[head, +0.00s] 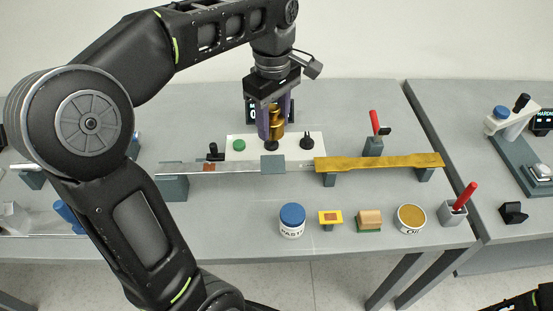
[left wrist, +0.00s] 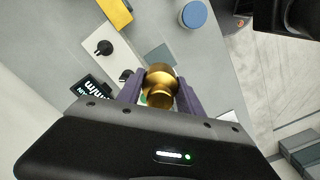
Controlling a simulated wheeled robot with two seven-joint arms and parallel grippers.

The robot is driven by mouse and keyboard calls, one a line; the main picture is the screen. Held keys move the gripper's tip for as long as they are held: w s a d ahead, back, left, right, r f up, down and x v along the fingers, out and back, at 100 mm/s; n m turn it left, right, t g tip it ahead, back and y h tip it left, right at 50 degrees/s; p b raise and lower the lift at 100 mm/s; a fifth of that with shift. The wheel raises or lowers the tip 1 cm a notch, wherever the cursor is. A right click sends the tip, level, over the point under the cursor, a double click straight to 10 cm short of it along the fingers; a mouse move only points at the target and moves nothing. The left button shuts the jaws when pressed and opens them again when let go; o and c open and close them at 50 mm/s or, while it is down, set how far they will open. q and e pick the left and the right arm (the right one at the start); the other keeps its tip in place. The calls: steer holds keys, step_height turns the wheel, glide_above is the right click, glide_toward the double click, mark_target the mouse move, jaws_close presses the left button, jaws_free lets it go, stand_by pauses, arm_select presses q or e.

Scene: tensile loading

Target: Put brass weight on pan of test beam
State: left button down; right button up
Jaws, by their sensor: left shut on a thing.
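My left gripper (head: 275,136) is shut on the brass weight (head: 277,122), held between its two purple fingers. In the left wrist view the rounded brass weight (left wrist: 160,82) sits between the fingertips. In the head view they appear just behind and above a grey square plate (head: 272,165) in the row of beams, which may be the pan. A silver strip (head: 190,168) lies to its left and a gold strip (head: 380,163) to its right, on grey supports. I cannot tell which is the test beam.
A white base plate (head: 234,142) with a green button and black knobs lies behind the strips. A blue-lidded jar (head: 292,220), a yellow block (head: 330,218), a wooden block (head: 369,220), a can (head: 410,218) and a red-handled tool (head: 463,196) stand in front.

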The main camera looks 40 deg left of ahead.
arm_select(q)
steer(key=shift+a, duration=0.1)
stand_by(0.3)
steer(key=b, duration=0.4)
glide_above(273, 163)
step_height(273, 163, down, 5)
steer(key=shift+s+f, duration=0.1)
steer(key=shift+f, duration=0.5)
step_height(273, 163, down, 3)
steer(key=shift+f+p, duration=0.15)
steer(key=shift+p, duration=0.15)
steer(key=shift+f, duration=0.25)
